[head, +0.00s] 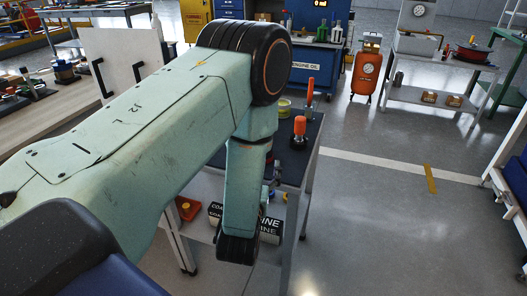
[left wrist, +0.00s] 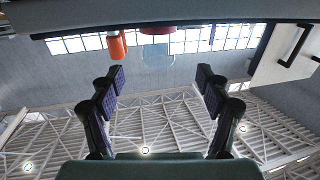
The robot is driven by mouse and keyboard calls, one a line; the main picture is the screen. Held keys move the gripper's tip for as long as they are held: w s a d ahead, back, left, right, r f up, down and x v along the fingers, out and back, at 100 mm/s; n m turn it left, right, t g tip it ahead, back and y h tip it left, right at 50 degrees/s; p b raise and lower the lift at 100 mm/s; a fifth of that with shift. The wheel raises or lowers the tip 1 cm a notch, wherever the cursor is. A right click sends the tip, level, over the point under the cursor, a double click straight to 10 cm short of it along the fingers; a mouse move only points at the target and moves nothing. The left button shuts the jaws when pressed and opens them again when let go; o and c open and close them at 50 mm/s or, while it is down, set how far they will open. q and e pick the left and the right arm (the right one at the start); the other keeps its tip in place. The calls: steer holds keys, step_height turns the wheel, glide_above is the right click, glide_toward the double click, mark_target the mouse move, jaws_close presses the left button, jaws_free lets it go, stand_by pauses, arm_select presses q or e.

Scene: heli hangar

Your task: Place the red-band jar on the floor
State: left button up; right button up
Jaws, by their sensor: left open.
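My left gripper (left wrist: 160,88) is open and empty in the left wrist view, its two dark fingers spread apart. That view looks inverted, with the roof at the bottom. Beyond the fingertips, near the top middle, is a red band (left wrist: 157,30) with a faint clear body beside it, which looks like the red-band jar; it is apart from the fingers. I cannot make out this jar in the head view, where my left arm covers much of the cart. The grey floor (head: 395,235) is bare to the right of the cart. My right gripper is not in view.
The dark-topped cart (head: 313,150) carries orange-handled tools (head: 299,127) and a yellow-green cup (head: 284,107). Boxes (head: 268,230) lie on its lower shelf. A wooden bench (head: 95,128) stands at left, an orange tank (head: 367,72) behind. Shelving stands at right.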

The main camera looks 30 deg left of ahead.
arm_select(q)
steer(key=x, duration=0.4)
steer(key=b+x, duration=0.1)
steer(key=x, duration=0.2)
steer(key=shift+w+r, duration=0.25)
steer(key=shift+w, duration=0.1)
steer(key=c, duration=1.4)
steer(key=shift+s+r+p, duration=0.6)
steer(key=shift+r+p, duration=0.8)
steer(key=shift+r, duration=4.6)
steer(key=s+d+f+m+h, duration=0.1)
steer(key=s+d+f+h, duration=0.1)
steer(key=d, duration=0.3)
steer(key=s+d+f+m+t+h, duration=0.1)
steer(key=s+d+f+m+h, duration=0.1)
steer(key=d, duration=0.4)
steer(key=s+d+f+m+h, duration=0.2)
steer(key=s+d+f+h, duration=0.1)
steer(key=s+d+f, duration=0.2)
steer(key=shift+s+d+f+t+h, duration=0.3)
steer(key=shift+s+d+f, duration=0.1)
steer(key=shift+d, duration=0.2)
